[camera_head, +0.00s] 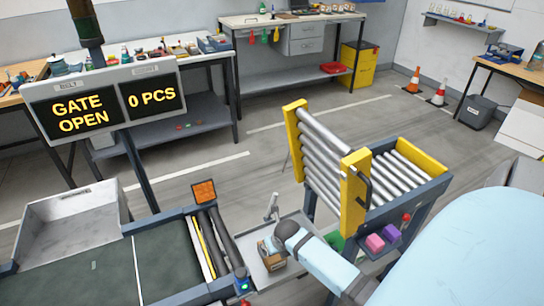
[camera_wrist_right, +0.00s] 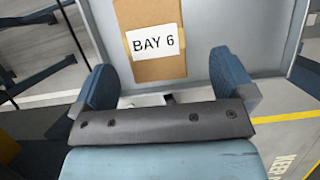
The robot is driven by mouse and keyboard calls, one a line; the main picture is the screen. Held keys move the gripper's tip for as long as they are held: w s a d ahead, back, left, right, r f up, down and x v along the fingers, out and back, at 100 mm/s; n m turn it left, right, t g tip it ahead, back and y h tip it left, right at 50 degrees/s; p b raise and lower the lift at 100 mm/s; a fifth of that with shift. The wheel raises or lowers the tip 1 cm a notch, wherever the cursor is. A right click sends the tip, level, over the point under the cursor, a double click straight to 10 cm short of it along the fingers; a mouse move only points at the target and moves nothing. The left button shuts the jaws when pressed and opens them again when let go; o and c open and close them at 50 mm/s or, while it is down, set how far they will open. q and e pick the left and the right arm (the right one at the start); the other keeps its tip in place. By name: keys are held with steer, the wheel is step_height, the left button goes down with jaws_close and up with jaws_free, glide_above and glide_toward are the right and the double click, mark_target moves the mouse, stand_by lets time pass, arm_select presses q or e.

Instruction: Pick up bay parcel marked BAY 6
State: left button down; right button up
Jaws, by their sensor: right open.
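The brown parcel with a white BAY 6 label (camera_wrist_right: 152,58) lies in a pale grey tray (camera_wrist_right: 205,65) in the right wrist view. In the head view a brown parcel (camera_head: 268,255) sits in the small grey tray (camera_head: 263,282) at the end of the conveyor, partly hidden by my arm. My right gripper (camera_wrist_right: 163,72) is open, its two blue fingers on either side of the parcel's near end, with gaps to it. How far the fingers are above the parcel is hard to tell. My left gripper is not in view.
A dark belt conveyor (camera_head: 165,268) with an empty grey bin (camera_head: 70,228) stands left. A yellow-ended roller gate (camera_head: 325,165) is raised at right. The sign (camera_head: 105,103) reads GATE OPEN, 0 PCS.

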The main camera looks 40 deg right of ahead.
steer(key=x, duration=0.5)
steer(key=b+x, duration=0.1)
steer(key=x, duration=0.1)
steer(key=shift+w+a, duration=0.25)
steer(key=shift+w, duration=0.1)
steer(key=shift+f, duration=0.3)
stand_by(0.3)
steer(key=c, duration=1)
steer(key=shift+c, duration=0.3)
